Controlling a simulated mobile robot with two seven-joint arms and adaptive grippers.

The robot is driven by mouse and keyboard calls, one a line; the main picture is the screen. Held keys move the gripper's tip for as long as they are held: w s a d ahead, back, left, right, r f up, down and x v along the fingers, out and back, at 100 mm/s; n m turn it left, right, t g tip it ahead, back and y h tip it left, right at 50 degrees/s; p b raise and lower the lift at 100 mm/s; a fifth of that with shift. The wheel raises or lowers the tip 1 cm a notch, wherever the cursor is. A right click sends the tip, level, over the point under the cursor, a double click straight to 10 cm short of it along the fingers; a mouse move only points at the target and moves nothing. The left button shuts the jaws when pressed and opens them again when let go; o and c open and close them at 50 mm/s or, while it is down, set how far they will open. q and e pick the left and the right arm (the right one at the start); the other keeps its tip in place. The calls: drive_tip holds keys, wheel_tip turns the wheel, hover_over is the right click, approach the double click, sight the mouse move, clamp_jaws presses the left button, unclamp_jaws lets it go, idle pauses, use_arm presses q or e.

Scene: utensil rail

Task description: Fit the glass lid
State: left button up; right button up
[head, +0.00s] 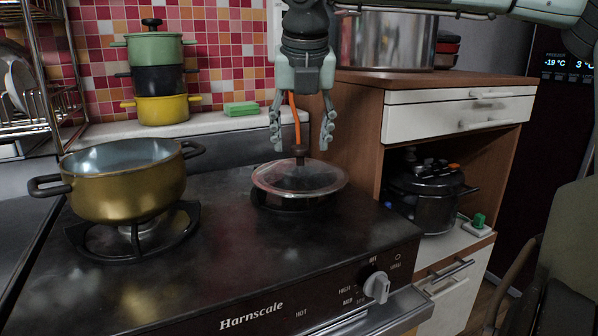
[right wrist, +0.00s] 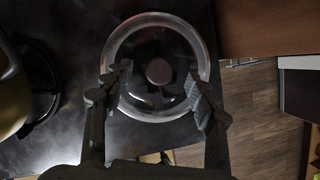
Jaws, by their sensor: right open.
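The glass lid (head: 298,178) lies on the right burner of the dark stove, with its dark knob (head: 299,152) pointing up. In the right wrist view the round lid (right wrist: 120,52) shows from above, its knob (right wrist: 158,71) between the finger lines. My right gripper (head: 302,132) points down just above the lid with its fingers spread on both sides of the knob, open and empty. A brass-coloured pot (head: 122,190) with two dark handles stands uncovered on the left burner. My left gripper is not in view.
Stacked green, black and yellow pots (head: 160,108) and a green sponge (head: 241,109) sit on the back ledge. A wooden cabinet (head: 350,125) with a pressure cooker (head: 428,195) stands right of the stove. The stove knob (head: 376,287) sticks out in front. The stovetop between the burners is clear.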

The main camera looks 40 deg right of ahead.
sight(301, 147)
drive_tip(key=shift+x, duration=1.55)
drive_tip(key=shift+c, duration=0.6)
clamp_jaws()
